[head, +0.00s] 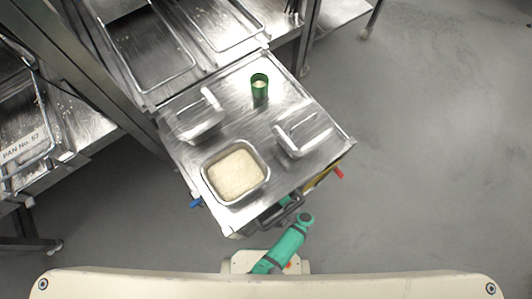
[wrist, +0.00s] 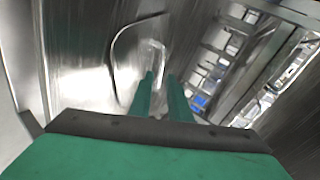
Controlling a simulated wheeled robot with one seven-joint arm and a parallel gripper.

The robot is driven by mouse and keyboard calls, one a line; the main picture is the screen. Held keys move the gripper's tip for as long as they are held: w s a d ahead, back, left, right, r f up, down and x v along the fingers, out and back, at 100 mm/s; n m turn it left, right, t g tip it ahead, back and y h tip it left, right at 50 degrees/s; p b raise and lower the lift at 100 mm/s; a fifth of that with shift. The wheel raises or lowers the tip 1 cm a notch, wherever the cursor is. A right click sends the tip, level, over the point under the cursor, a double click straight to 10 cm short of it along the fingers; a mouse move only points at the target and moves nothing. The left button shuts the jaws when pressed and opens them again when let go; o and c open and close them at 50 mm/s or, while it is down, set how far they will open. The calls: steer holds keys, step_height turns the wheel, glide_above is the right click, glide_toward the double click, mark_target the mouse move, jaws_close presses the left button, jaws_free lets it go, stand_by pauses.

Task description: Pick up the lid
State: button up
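Two shiny steel pieces that look like lids or lidded pans lie on the steel table, one at the back left (head: 197,122) and one at the right (head: 308,135). In the wrist view, a steel piece with a curved rim (wrist: 114,55) and a bright bar like a handle (wrist: 158,46) is just beyond my gripper (wrist: 161,76). My green fingers are apart with a gap between them, and nothing is clearly held. I cannot tell which of the two pieces this is. In the head view my fingers cannot be made out.
A steel pan of rice (head: 207,185) sits at the table's front left. A green cup (head: 260,88) stands upright at the back. Steel trays (head: 150,55) lie behind the table (head: 250,135). Racks stand at the left. The floor at the right is clear.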

steer(key=x, duration=0.5)
steer(key=shift+r, duration=0.15)
jaws_close()
